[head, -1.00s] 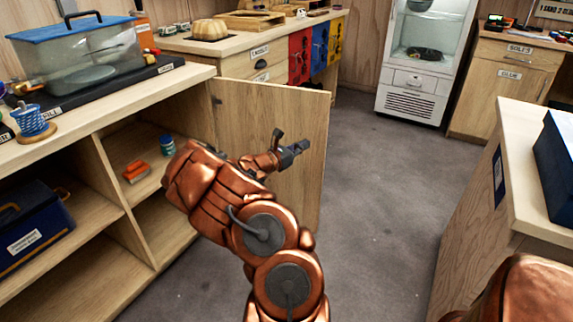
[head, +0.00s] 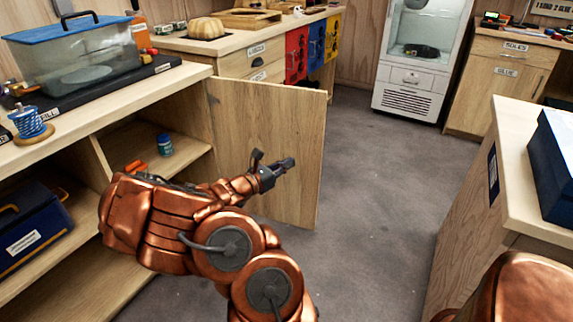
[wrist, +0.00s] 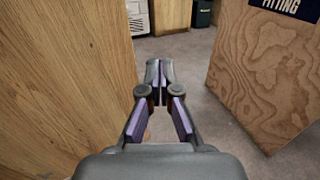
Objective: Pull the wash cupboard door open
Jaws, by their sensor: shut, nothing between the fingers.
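The wash cupboard door (head: 265,130) is a plain light-wood panel hinged at the far end of the left-hand counter. It stands swung wide open, out over the grey floor, and the cupboard's inside shows. My gripper (head: 288,163) is in front of the door's face in the head view, shut and empty. In the wrist view my gripper (wrist: 159,75) has its fingertips together, and a wood panel that looks like the door (wrist: 65,85) fills the left side. I cannot tell whether the gripper touches the door. No handle shows on its visible face.
An orange item (head: 135,168) and a blue jar (head: 165,145) are in the cupboard. A blue toolbox (head: 35,235) sits on a lower shelf. A wooden counter (head: 510,180) stands to the right. Grey floor (head: 370,220) lies clear between.

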